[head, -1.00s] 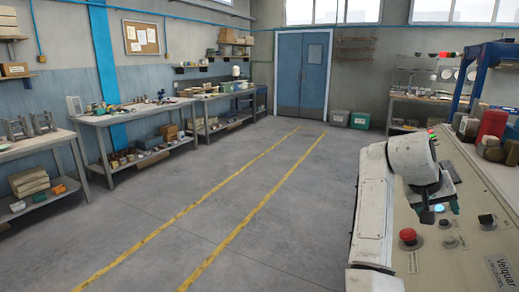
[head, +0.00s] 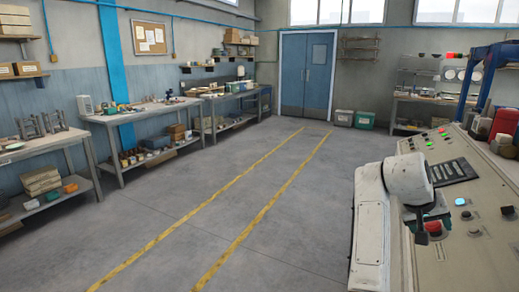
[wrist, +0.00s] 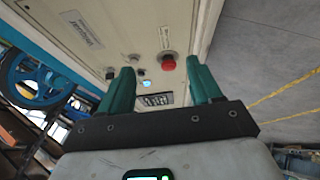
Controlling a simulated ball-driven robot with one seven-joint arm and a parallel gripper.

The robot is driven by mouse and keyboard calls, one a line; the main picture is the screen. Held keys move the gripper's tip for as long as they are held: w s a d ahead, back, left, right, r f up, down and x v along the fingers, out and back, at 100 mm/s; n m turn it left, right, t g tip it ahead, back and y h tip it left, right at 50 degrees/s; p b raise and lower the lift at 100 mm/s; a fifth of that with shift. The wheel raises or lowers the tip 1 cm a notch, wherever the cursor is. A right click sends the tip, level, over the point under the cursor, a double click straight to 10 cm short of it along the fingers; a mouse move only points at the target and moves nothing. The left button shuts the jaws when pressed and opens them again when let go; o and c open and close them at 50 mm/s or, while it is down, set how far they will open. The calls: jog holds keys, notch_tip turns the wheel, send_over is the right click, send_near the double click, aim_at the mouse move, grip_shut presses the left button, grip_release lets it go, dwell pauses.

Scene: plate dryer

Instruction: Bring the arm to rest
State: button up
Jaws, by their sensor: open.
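My arm is folded at the right of the head view, its white rounded link over the near left part of a control console (head: 460,270). My gripper (head: 430,218) hangs below that link, small and partly hidden in the head view. In the wrist view my gripper (wrist: 160,66) has its two green fingers spread wide apart, with nothing between them. Beyond the fingers is the console's face with a red button (wrist: 167,63) and a small lit blue button (wrist: 146,84). I cannot tell how far the fingertips are from it.
Workbenches (head: 140,112) with tools and boxes line the left wall. Open grey floor with yellow lines (head: 240,180) runs to blue double doors (head: 305,75). A blue frame (head: 490,75) and a red object (head: 505,124) stand at the right.

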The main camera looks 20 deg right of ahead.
jog(key=s+a+f+n+t+y, duration=0.1)
jog(key=s+a+f+n, duration=0.1)
jog(key=s+a+f, duration=0.65)
jog(key=s+a+f+n+t+y, duration=0.15)
jog(key=a+f, duration=0.45)
jog(key=f, duration=0.7)
jog(key=s+a+f+n+y, duration=0.2)
jog(key=s+a+f, duration=0.2)
jog(key=s+a, duration=0.3)
jog(key=s+a+f+n+g+y, duration=0.1)
jog(key=s+a+f+n+y, duration=0.1)
jog(key=s+a, duration=0.6)
jog(key=shift+a+f+y, duration=0.4)
jog(key=shift+f+y, duration=0.15)
jog(key=shift+f, duration=0.3)
